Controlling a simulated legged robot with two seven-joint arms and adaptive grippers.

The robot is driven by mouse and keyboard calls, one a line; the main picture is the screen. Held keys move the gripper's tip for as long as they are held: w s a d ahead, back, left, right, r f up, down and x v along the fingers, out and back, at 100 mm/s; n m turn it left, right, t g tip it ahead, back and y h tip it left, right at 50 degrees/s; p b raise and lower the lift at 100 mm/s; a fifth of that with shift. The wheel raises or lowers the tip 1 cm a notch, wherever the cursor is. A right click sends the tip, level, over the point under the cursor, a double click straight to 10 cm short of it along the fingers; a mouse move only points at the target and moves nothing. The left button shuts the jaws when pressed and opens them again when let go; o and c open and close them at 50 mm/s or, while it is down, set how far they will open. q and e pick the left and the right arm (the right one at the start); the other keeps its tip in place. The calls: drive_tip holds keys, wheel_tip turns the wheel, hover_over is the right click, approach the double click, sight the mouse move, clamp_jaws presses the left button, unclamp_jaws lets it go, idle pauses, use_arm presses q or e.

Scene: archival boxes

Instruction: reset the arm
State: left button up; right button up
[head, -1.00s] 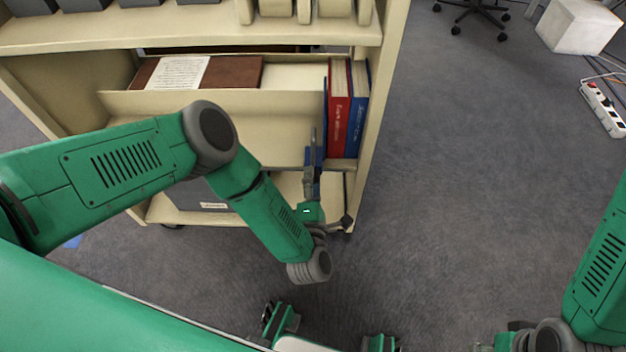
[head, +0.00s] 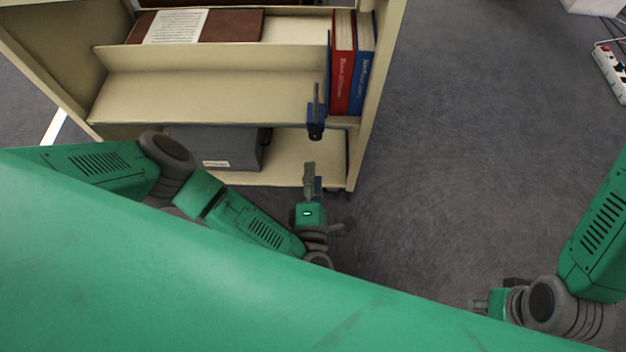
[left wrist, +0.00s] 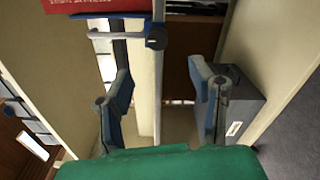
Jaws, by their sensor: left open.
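My left gripper (head: 312,180) is in front of the book cart, above its lower shelf as the head view sees it. In the left wrist view its two fingers (left wrist: 162,100) stand apart with nothing between them. A small blue and grey piece (head: 316,122) juts from the front edge of the middle shelf, a little beyond the gripper. A blue and grey piece with a bar (left wrist: 155,38) shows ahead of the fingers. My right gripper (head: 482,305) shows only in small part at the lower right, and its fingers cannot be made out.
The cream cart (head: 220,100) holds a red book (head: 343,75), a blue book (head: 361,75) and a brown folder with a paper sheet (head: 175,26). A grey box (head: 215,148) sits on the lower shelf. Carpet to the right is clear up to a power strip (head: 611,70).

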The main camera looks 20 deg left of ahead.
use_arm(q)
drive_tip(key=shift+v, duration=0.8)
drive_tip(key=s+d+r+m+g+h+p, duration=0.2)
drive_tip(key=d+r+m+g+h, duration=0.2)
drive_tip(key=d+m+h, duration=0.75)
drive_tip(key=s+a+f+m+g+h+p, duration=0.1)
drive_tip(key=s+m+g+p, duration=0.1)
drive_tip(key=s+m+g, duration=0.4)
drive_tip(key=s+a+r+m+g+y, duration=0.1)
drive_tip(key=s+a+m+g+y, duration=0.1)
drive_tip(key=a, duration=0.7)
drive_tip(key=s+a+r+m+g+y+p, duration=0.1)
drive_tip(key=s+a+r+m+g+y, duration=0.1)
drive_tip(key=a, duration=0.7)
drive_tip(key=s+a+r+m+g+y+p, duration=0.1)
drive_tip(key=s+a+r+m+g+y, duration=0.1)
drive_tip(key=a, duration=0.7)
drive_tip(key=shift+s+a+r+m+g+y, duration=0.15)
drive_tip(key=shift+s+a+m+g+y, duration=0.35)
drive_tip(key=shift+s+y, duration=0.45)
drive_tip(key=shift+d, duration=0.15)
